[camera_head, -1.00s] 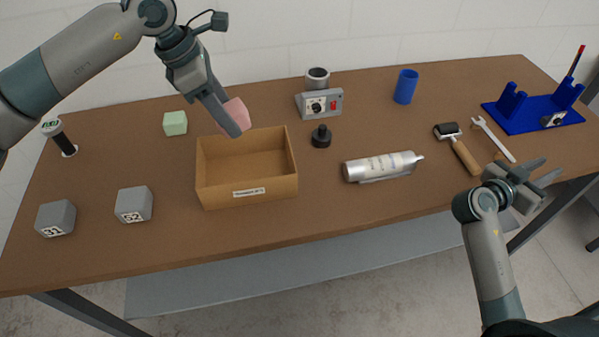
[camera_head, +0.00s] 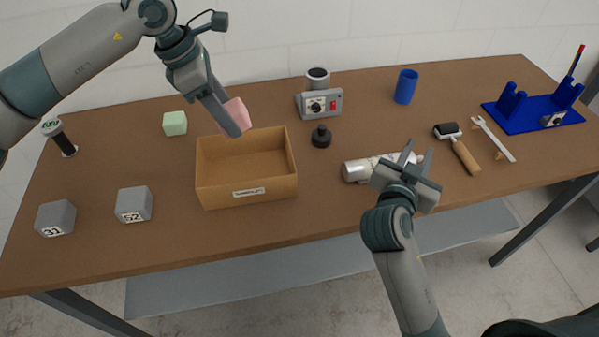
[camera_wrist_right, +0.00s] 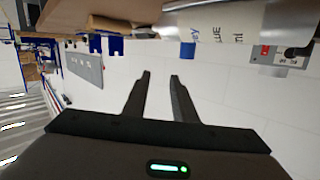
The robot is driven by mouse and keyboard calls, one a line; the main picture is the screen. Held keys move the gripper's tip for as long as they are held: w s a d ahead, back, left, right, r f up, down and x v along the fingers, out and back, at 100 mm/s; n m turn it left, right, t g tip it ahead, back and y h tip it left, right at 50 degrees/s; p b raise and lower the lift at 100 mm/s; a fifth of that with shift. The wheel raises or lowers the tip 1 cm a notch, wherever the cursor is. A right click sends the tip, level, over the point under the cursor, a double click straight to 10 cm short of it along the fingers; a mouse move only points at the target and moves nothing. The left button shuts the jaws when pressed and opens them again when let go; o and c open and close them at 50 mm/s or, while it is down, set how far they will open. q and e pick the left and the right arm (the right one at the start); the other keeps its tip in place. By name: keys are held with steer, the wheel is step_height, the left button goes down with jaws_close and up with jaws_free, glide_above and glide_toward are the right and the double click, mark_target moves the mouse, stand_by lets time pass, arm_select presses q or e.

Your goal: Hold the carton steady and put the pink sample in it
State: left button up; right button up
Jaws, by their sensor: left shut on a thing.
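The open, empty brown carton (camera_head: 247,193) stands left of the table's middle with a label on its front wall. The gripper's fingers hide part of the sample. My right gripper (camera_head: 416,155) is open and empty, to the right of the carton and in front of the silver bottle, partly hiding it. Its two spread fingers also show in the right wrist view (camera_wrist_right: 160,76).
A green cube (camera_head: 174,123) sits behind the carton; two grey cubes (camera_head: 133,204) (camera_head: 55,218) stand to its left. A black knob-like piece (camera_head: 321,136) and the silver bottle (camera_head: 356,170) lie to its right. A roller (camera_head: 457,147), wrench (camera_head: 493,138) and blue rack (camera_head: 530,114) are further right.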

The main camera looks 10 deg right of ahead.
steer(key=a+n+t+y, duration=0.1)
steer(key=a+n+y, duration=0.35)
steer(key=a, duration=0.85)
steer(key=n+y, duration=0.5)
steer(key=y, duration=0.1)
glide_toward(292, 156)
steer(key=shift+w+f, duration=0.25)
steer(key=shift+w, duration=0.05)
steer(key=shift+w+f, duration=0.1)
steer(key=shift+w, duration=0.05)
steer(key=shift+m, duration=0.25)
steer(key=x, duration=1.1)
steer(key=shift+w, duration=0.45)
jaws_close()
